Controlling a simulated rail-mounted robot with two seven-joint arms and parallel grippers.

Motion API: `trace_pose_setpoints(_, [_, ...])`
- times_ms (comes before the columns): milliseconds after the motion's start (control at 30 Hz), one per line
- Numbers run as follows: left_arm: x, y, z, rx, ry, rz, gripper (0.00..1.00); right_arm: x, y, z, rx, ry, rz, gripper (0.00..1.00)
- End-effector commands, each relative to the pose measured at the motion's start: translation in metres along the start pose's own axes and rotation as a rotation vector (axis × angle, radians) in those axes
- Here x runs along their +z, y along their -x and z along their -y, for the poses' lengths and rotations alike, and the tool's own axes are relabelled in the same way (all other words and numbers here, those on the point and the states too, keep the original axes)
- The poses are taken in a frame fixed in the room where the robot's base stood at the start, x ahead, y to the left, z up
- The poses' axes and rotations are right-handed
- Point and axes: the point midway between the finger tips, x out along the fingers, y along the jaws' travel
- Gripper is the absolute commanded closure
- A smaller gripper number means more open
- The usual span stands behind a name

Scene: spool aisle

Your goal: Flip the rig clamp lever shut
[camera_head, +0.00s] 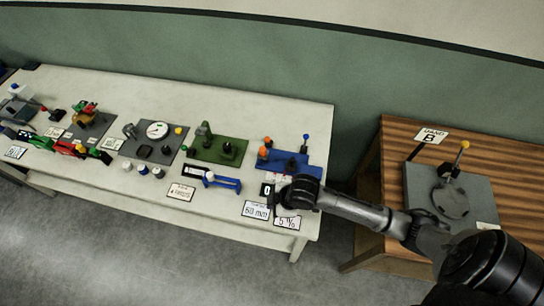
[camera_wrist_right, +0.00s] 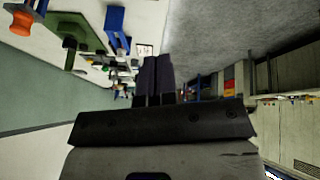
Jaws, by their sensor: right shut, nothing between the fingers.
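A blue rig (camera_head: 300,162) sits at the right end of the white table, with orange knobs and an upright lever tipped with a blue knob (camera_head: 306,137). I cannot tell for certain which lever is the clamp lever. My right gripper (camera_head: 284,198) is in front of the blue rig, over the table's front right corner and partly hidden by its own wrist. In the right wrist view its fingers (camera_wrist_right: 157,78) are together and empty. An orange knob (camera_wrist_right: 20,22) shows at the upper left there. My left gripper is in neither view.
A green rig (camera_head: 220,150), a grey gauge plate (camera_head: 152,142) and other fixtures line the white table (camera_head: 120,185) to the left. Label cards (camera_head: 256,210) lie near its front edge. A wooden table (camera_head: 490,155) with a grey plate (camera_head: 478,192) and an orange-knobbed lever (camera_head: 463,146) stands right, across a gap.

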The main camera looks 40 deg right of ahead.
Motion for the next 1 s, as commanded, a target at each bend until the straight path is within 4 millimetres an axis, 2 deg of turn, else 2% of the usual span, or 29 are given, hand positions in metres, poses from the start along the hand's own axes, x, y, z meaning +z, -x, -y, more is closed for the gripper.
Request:
trace_pose_setpoints(33, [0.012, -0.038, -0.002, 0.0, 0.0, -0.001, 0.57, 0.016, -0.034, -0.025, 0.014, 0.051, -0.002, 1.0])
trace_pose_setpoints(100, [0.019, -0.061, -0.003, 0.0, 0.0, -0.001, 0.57, 0.024, -0.053, -0.057, 0.022, 0.106, -0.01, 1.0])
trace_pose_setpoints(200, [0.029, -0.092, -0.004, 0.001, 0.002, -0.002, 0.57, 0.038, -0.07, -0.104, 0.046, 0.16, -0.019, 1.0])
trace_pose_setpoints(400, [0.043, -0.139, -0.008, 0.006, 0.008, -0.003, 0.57, 0.064, -0.074, -0.191, 0.12, 0.203, -0.037, 1.0])
trace_pose_setpoints(500, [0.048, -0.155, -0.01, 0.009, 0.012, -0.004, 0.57, 0.075, -0.068, -0.223, 0.157, 0.206, -0.045, 1.0])
trace_pose_setpoints(600, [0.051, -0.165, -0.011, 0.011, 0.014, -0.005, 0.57, 0.083, -0.06, -0.246, 0.187, 0.204, -0.053, 1.0])
trace_pose_setpoints(700, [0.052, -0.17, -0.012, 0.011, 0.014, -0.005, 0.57, 0.087, -0.054, -0.26, 0.206, 0.203, -0.059, 1.0])
trace_pose_setpoints(833, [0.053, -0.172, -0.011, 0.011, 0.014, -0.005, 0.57, 0.09, -0.049, -0.269, 0.218, 0.2, -0.062, 1.0])
trace_pose_setpoints(1000, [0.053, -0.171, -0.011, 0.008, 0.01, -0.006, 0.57, 0.089, -0.048, -0.269, 0.219, 0.2, -0.063, 1.0])
